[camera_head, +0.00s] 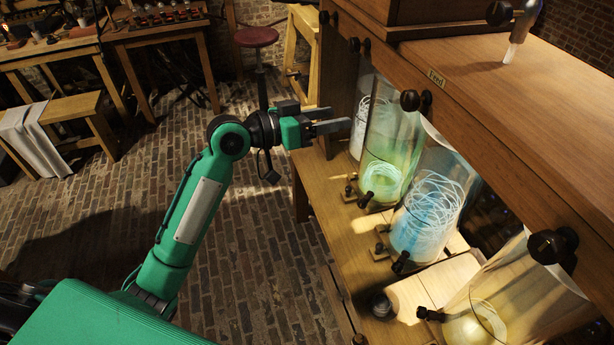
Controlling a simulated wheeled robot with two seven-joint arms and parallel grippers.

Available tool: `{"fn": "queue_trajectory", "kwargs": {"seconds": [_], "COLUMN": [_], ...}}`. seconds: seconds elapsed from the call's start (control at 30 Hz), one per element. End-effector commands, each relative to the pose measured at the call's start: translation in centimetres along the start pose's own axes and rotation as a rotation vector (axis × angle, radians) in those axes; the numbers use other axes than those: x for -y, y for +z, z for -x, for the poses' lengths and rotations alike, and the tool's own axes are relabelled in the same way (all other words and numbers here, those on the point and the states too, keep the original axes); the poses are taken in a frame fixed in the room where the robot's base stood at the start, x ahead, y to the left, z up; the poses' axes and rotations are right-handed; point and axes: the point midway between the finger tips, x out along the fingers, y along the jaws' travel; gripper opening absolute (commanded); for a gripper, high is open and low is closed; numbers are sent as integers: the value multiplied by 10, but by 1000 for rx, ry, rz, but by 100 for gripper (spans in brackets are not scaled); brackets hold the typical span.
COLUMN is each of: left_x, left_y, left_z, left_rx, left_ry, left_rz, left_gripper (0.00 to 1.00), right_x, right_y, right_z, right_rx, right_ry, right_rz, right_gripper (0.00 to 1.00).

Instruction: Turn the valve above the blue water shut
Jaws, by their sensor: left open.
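The blue water (428,213) stands in a glass jar with pale coils on the wooden bench. A dark round valve knob (410,100) sits on the wooden beam, up and slightly left of the blue jar in the picture. Another dark knob (553,247) is on the same beam, further right, nearer the yellow jar. My left gripper (334,118) is open and empty, pointing right, left of the green jar (390,145) and apart from the knobs. Its fingers overlap the white jar's area in the picture; I see no contact. My right gripper is not in view.
A yellow jar (500,305) stands front right and a white jar (358,128) at the back. Small dark taps, one at the blue jar (400,262), stick out low on the jars. The brick floor (250,260) left of the bench is clear. A red stool (256,37) stands behind.

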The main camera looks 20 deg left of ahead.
Motion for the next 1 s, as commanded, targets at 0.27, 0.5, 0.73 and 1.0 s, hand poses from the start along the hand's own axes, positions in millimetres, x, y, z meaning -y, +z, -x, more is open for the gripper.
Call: {"fn": "queue_trajectory", "kwargs": {"seconds": [0.27,0.5,0.73,1.0], "left_x": [42,75,102,131], "left_y": [35,70,107,153], "left_z": [-11,-17,-20,-18], "left_rx": [30,61,95,141], "left_ry": [-92,-169,-240,-319], "left_rz": [68,118,160,200], "left_gripper": [55,55,55,55], "right_x": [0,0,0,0], "right_y": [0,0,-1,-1], "right_z": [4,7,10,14], "right_rx": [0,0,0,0], "right_ry": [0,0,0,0], "right_rz": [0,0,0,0], "right_gripper": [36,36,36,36]}}
